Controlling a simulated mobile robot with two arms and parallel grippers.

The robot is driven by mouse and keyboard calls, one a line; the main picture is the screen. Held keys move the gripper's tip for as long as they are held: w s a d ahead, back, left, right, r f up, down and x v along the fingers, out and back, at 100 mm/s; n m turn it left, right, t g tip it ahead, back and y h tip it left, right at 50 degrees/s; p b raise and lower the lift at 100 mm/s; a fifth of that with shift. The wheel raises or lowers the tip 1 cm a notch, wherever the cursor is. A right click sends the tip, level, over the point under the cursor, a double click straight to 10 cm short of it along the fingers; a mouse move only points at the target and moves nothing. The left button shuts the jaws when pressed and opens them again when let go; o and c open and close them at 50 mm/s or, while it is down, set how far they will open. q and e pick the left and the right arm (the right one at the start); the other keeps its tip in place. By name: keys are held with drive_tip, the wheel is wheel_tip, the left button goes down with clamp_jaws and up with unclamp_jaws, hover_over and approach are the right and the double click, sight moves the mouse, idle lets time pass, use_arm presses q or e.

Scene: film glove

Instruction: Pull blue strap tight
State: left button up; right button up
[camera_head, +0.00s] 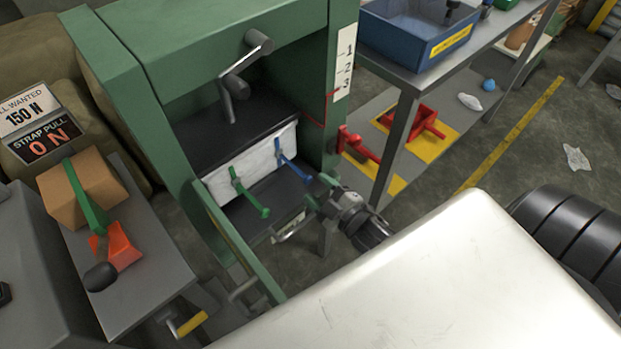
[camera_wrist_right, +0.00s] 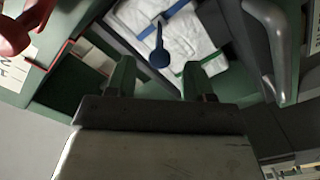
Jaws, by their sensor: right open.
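The blue strap (camera_head: 287,155) crosses the white bale (camera_head: 240,170) inside the green press, and its loose tail sticks out at the front, ending in a dark blue tip. In the right wrist view the blue strap's tail (camera_wrist_right: 160,45) points toward my gripper. My right gripper (camera_head: 322,192) is just in front of the blue tail's end. In the wrist view its two fingers (camera_wrist_right: 158,80) are apart, with the blue tip beyond the gap between them; nothing is seen held. A sign (camera_head: 43,137) reads strap pull 0 N, with 150 N wanted. My left gripper is not in view.
A green strap (camera_head: 240,184) with its tail lies left of the blue one. The press's crank (camera_head: 237,85) hangs above the bale. A side table holds a cardboard box (camera_head: 85,185) and an orange tool (camera_head: 122,248). A workbench with a blue bin (camera_head: 400,35) stands right.

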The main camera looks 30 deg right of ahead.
drive_tip(key=s+d, duration=0.1)
drive_tip(key=s, duration=0.6)
drive_tip(key=shift+d, duration=0.15)
drive_tip(key=s+f+m+g+h+p, duration=0.1)
drive_tip(key=s+f+m+g+p, duration=0.2)
drive_tip(key=f, duration=0.8)
drive_tip(key=s+f+m+g+h, duration=0.25)
drive_tip(key=s+f+g, duration=0.25)
drive_tip(key=f, duration=0.5)
drive_tip(key=s+a+f+m+g+p, duration=0.1)
drive_tip(key=s+f+g, duration=0.3)
drive_tip(key=s, duration=0.6)
drive_tip(key=s+a+f+m+g+p, duration=0.1)
drive_tip(key=s+f+g, duration=0.3)
drive_tip(key=s+f, duration=0.4)
drive_tip(key=shift+s+a+m+g, duration=0.3)
drive_tip(key=shift+s+a+m, duration=0.3)
drive_tip(key=shift+s, duration=0.35)
